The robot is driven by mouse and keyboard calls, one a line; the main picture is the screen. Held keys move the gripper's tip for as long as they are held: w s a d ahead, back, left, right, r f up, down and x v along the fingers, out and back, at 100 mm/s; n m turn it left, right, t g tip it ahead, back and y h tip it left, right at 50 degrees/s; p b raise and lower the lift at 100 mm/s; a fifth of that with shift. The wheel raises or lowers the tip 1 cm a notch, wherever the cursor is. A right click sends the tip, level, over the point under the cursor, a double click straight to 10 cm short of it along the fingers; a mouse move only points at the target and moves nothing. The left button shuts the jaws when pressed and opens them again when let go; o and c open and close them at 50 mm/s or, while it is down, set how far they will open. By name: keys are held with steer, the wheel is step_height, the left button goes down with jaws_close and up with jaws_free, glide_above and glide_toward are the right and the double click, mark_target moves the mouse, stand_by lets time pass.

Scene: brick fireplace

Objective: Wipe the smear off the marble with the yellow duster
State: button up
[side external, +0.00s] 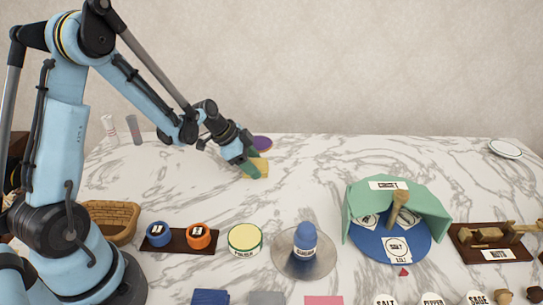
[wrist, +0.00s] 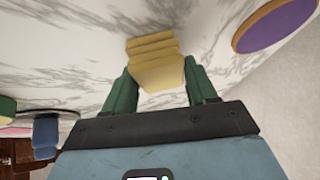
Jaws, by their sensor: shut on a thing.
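The yellow duster (side external: 260,167) is held in my gripper (side external: 249,169) near the back middle of the marble surface (side external: 200,185). In the wrist view the duster (wrist: 155,67) sits between the green fingers of my gripper (wrist: 160,85), which are shut on it. The duster is down at the marble or very close to it; I cannot tell whether it touches. I cannot make out a smear apart from the grey veins of the marble.
A purple disc (side external: 262,142) lies just behind the gripper. A wicker basket (side external: 110,218) is at left. The back right is mostly clear.

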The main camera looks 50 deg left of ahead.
steer(key=shift+s+a, duration=0.6)
steer(key=shift+a, duration=0.05)
steer(key=shift+s+a+r, duration=0.1)
steer(key=shift+s+r, duration=0.05)
steer(key=shift+r, duration=3.9)
